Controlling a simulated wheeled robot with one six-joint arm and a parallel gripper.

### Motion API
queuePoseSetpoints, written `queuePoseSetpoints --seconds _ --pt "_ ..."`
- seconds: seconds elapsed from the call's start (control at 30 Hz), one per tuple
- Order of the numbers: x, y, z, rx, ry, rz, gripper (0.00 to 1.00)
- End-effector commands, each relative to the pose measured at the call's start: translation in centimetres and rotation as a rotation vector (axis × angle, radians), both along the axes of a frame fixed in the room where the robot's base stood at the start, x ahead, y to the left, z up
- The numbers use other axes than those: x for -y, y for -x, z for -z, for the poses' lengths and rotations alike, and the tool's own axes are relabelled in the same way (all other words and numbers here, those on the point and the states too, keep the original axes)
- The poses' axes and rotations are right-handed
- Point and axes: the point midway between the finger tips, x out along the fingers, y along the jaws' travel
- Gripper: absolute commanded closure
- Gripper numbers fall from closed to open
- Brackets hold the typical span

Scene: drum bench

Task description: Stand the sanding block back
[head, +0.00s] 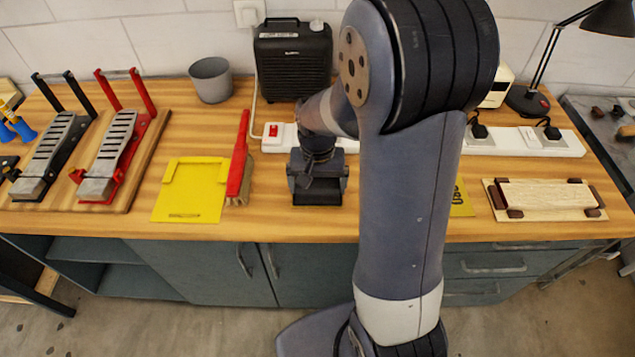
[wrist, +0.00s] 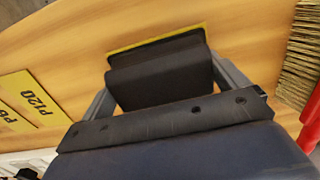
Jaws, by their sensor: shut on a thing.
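My gripper (head: 318,180) is over the middle of the bench, pointing down. In the wrist view its two fingers stand either side of a dark sanding block (wrist: 160,82), and it is shut on it. The block has a black body with a thin yellow edge (wrist: 155,40) along its far side. In the head view the block (head: 318,194) shows as a dark shape under my gripper. I cannot tell whether it touches the bench top.
A red brush (head: 238,165) lies left of my gripper, beside a yellow plate (head: 190,205) with raised edges. Yellow sheets (wrist: 32,98), one marked P120, lie on the other side. A power strip (head: 540,143) runs behind. A wooden board with dark corner blocks (head: 545,195) is right.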

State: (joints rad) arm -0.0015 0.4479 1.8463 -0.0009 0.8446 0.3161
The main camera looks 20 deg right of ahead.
Motion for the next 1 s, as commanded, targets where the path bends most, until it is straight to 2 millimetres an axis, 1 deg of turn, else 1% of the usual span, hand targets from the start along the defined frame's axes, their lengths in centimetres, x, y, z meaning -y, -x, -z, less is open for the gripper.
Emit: queuePoseSetpoints --seconds 0.37,0.4,0.47,0.5,0.57,0.6,0.63,0.83,0.93,1.0 --pt "0.0 0.0 1.1 -0.001 0.0 0.0 0.37" --pt "0.0 0.0 1.3 -0.002 -0.001 0.0 0.43" --pt "0.0 0.1 1.5 -0.003 0.0 0.0 0.42" --pt "0.0 0.1 1.5 -0.005 -0.001 0.0 0.48" --pt "0.0 0.2 1.5 -0.007 0.0 0.0 0.48" --pt "0.0 0.3 1.6 -0.009 -0.001 0.0 0.03" --pt "0.0 0.3 1.6 -0.009 0.0 0.0 0.0" --pt "0.0 0.3 1.5 -0.01 -0.001 0.0 0.0" --pt "0.0 0.3 0.8 -0.01 -0.001 0.001 0.0" --pt "0.0 0.3 -0.1 -0.01 -0.001 0.001 0.0"
